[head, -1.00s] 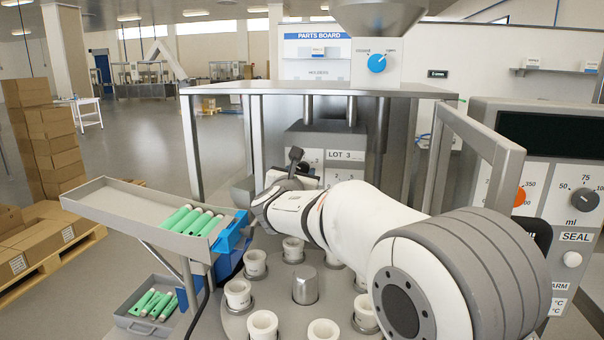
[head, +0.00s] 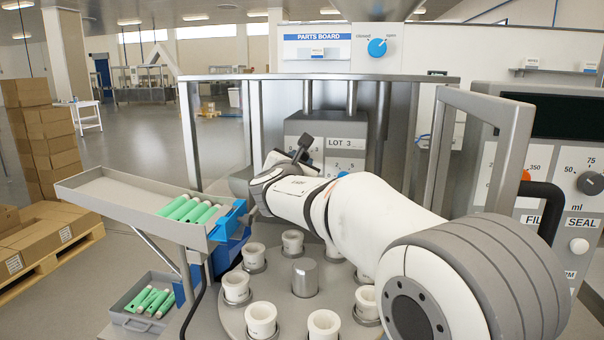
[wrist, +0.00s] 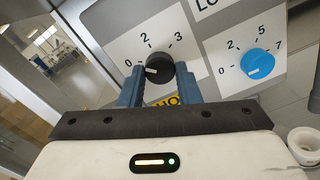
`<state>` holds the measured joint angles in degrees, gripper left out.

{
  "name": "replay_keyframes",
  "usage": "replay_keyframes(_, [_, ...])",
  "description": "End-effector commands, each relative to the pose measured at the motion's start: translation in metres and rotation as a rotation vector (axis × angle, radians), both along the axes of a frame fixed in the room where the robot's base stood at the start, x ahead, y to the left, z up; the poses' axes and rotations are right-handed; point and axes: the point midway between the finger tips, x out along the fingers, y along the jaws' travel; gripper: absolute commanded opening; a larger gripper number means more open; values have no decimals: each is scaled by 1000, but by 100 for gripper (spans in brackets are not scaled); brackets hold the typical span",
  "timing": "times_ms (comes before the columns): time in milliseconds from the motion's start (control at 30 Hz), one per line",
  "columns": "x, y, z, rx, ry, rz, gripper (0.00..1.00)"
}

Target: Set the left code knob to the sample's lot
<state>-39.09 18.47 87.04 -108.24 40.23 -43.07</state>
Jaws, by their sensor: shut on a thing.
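The left code knob (wrist: 158,72) is black, on a white plate marked 0, 2 and 3 in the wrist view. Its white pointer mark is turned left, towards the 0. My gripper (wrist: 159,80) has its two blue fingers on either side of this knob and is shut on it. A blue knob (wrist: 258,64), on a plate marked 0, 2, 5 and 7, sits to its right, clear of the fingers. In the head view a LOT 3 label (head: 343,143) is on the grey housing above the knobs.
A turntable (head: 290,332) with several white cups stands below my arm. A sloping tray (head: 110,190) with green tubes is at the left. A metal frame post (head: 455,150) stands to the right of my arm. A yellow label (wrist: 165,101) shows between the fingers.

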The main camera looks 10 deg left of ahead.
Motion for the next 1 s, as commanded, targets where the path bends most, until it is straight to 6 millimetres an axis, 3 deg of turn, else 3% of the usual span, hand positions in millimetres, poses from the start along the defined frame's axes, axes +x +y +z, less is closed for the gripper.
replay_keyframes(67, [0, -1, -6, 72, 0, -1, 7])
replay_keyframes(600, [0, 0, -3, 559, 27, 1, 7])
replay_keyframes(1000, [0, 0, 0, 760, 40, 1, 7])
